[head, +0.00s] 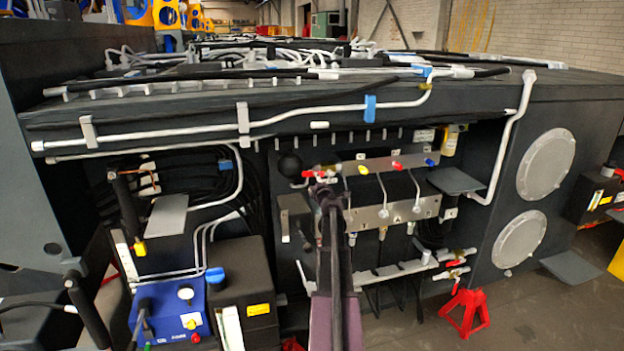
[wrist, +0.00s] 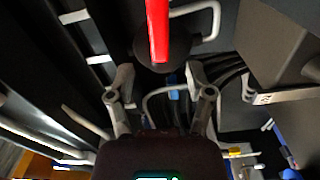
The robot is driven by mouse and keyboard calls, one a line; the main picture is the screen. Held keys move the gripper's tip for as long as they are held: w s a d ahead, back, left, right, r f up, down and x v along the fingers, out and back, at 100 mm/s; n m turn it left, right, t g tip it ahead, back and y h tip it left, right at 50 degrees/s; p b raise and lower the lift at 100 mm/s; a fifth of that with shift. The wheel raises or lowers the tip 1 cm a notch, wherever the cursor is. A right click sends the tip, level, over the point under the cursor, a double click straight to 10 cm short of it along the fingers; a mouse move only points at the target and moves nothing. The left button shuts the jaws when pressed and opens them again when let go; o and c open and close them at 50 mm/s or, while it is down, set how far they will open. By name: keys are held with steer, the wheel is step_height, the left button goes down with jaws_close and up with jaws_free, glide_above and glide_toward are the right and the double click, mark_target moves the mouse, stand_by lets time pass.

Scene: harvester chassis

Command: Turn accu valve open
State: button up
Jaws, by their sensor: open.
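A row of small valves with coloured handles sits on a metal panel (head: 385,163) in the head view. The red handle (head: 313,174) at its left end is beside my gripper (head: 326,188). In the wrist view a long red handle (wrist: 157,30) points down from the top edge, with a dark round knob (wrist: 160,58) behind its lower end. My gripper (wrist: 160,80) is open and empty there, its two fingers on either side below the knob. The red handle looks just beyond the fingertips; contact cannot be told. No label shows which valve is the accu valve.
A black ball (head: 290,165) is just left of my gripper. Lower valves with red handles (head: 455,268) and a red jack stand (head: 465,312) are at the right. A blue box (head: 170,312) stands lower left. Pipes and the chassis top edge enclose the recess.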

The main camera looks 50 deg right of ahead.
steer(key=v, duration=0.4)
steer(key=shift+s+a, duration=0.2)
steer(key=shift+s, duration=0.15)
